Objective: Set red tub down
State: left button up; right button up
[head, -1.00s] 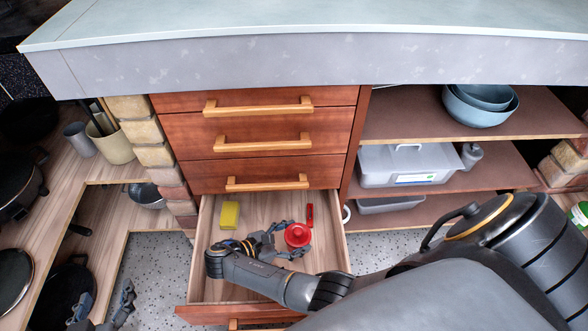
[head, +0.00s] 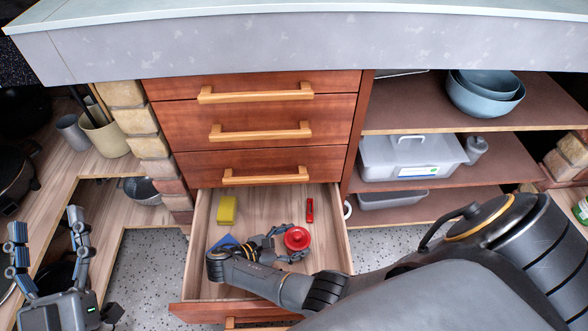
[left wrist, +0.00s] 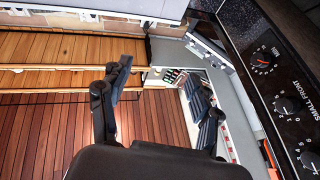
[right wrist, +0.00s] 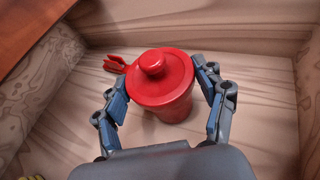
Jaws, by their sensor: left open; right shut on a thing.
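The red tub (head: 297,238), with a round lid and a knob, is in the open bottom drawer (head: 205,290). In the right wrist view the tub (right wrist: 160,85) stands between the fingers of my right gripper (right wrist: 165,100), which is shut on it. In the head view this gripper (head: 287,243) reaches the tub from the left; I cannot tell whether the tub's base touches the drawer floor. My left gripper (head: 48,240) is open and empty at the far left; its spread fingers also show in the left wrist view (left wrist: 160,95).
In the drawer lie a yellow block (head: 227,210), a small red item (head: 309,210) and a blue piece (head: 226,242) partly hidden by my right arm. Closed drawers (head: 250,125) are above. Shelves (head: 440,195) with bins and bowls stand to the right.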

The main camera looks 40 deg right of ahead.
pick_arm(q)
jog(key=shift+s+r, duration=0.15)
jog(key=shift+r, duration=0.1)
pick_arm(e)
jog(key=shift+f, duration=0.1)
jog(key=shift+f, duration=0.1)
jog(key=o, duration=1.1)
pick_arm(q)
jog(key=shift+s+r+t, duration=0.1)
jog(key=shift+r+t, duration=0.15)
jog(key=shift+t, duration=0.05)
pick_arm(e)
jog(key=shift+o, duration=0.2)
